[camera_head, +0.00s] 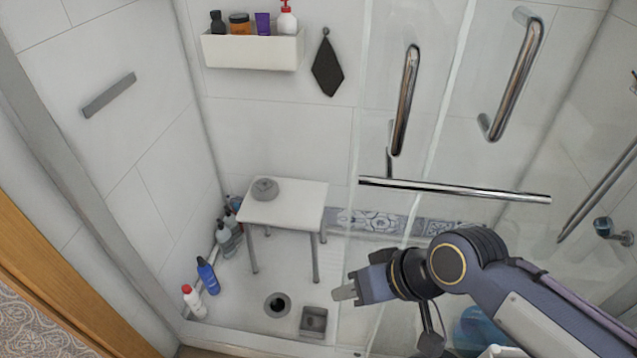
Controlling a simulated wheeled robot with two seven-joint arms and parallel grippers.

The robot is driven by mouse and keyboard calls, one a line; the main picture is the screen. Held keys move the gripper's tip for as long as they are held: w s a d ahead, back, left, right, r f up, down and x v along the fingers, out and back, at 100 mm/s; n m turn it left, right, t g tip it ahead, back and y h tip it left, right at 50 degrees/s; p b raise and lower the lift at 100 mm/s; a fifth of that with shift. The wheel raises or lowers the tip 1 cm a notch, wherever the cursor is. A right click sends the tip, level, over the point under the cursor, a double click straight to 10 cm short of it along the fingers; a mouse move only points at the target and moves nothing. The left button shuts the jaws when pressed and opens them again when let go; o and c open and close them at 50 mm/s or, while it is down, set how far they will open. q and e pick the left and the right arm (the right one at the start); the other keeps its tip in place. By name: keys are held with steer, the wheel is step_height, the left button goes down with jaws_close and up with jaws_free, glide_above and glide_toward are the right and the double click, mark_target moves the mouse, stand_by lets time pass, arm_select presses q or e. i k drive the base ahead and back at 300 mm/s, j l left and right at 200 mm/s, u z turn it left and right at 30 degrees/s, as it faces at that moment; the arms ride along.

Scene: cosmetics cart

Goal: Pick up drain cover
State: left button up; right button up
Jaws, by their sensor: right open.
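A small grey square piece, which looks like the drain cover (313,322), lies on the white shower floor near its front edge. Just left of it is the round dark drain hole (278,305), which is uncovered. My right gripper (343,292) comes in from the right, with its fingers pointing left. In the picture it is just above and right of the grey square, apart from it. It is open and holds nothing. My left gripper is not in view.
A white stool (285,205) with a grey round item (265,189) on top stands behind the drain. Several bottles, including a blue one (207,275) and a white one with a red cap (194,301), line the left wall. Glass panels with metal handles (405,100) stand at the right.

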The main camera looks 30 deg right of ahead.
mark_target(264, 190)
steer(key=z, duration=0.5)
steer(key=i+j+u, duration=0.3)
steer(key=i+j, duration=0.2)
steer(key=j, duration=0.15)
steer(key=i+j+u, duration=0.35)
steer(key=i+j, duration=0.2)
